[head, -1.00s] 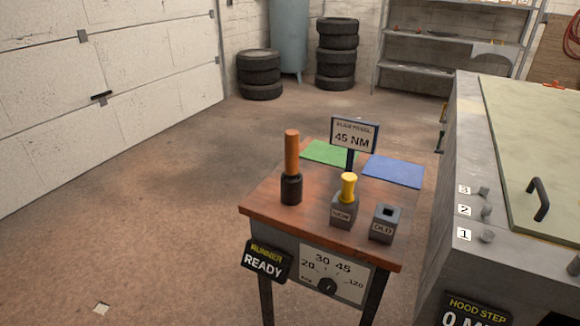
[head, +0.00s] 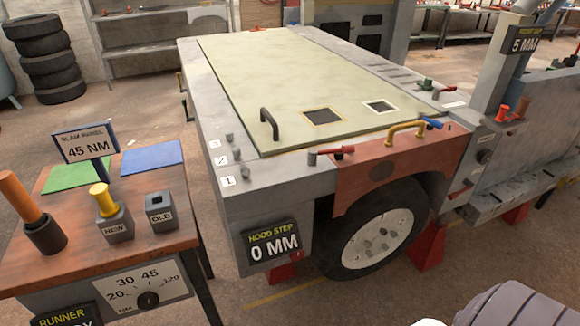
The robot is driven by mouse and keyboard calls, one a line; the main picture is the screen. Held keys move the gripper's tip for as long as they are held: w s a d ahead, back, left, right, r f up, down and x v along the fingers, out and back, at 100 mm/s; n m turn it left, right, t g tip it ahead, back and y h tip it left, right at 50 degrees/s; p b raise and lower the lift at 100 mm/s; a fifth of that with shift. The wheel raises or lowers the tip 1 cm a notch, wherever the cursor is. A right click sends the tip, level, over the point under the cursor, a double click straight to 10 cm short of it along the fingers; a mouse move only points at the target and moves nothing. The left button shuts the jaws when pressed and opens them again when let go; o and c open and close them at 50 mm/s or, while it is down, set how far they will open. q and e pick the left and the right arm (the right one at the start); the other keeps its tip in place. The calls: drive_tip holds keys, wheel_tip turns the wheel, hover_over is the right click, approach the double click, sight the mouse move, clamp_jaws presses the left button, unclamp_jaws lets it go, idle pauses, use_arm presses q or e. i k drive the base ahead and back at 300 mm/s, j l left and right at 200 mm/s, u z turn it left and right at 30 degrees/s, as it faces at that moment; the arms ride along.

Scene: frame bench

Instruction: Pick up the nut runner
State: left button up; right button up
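The nut runner (head: 20,197) appears to be the tool with the orange handle at the far left of the head view. It stands in a dark round holder (head: 45,236) on the wooden bench top (head: 88,242) and looks tilted in this view. A sign (head: 62,316) reading RUNNER is cut off at the bottom edge. Neither of my grippers is in view, and nothing touches the tool.
A yellow piece (head: 101,196) stands in the NEW block (head: 118,226), beside the OLD block (head: 159,213). A 45 NM sign (head: 86,143) and green (head: 75,176) and blue (head: 152,157) mats are behind. A vehicle body (head: 258,190) stands to the right.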

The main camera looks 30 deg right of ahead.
sight(12, 190)
drive_tip(key=z, duration=0.7)
drive_tip(key=u, duration=1.25)
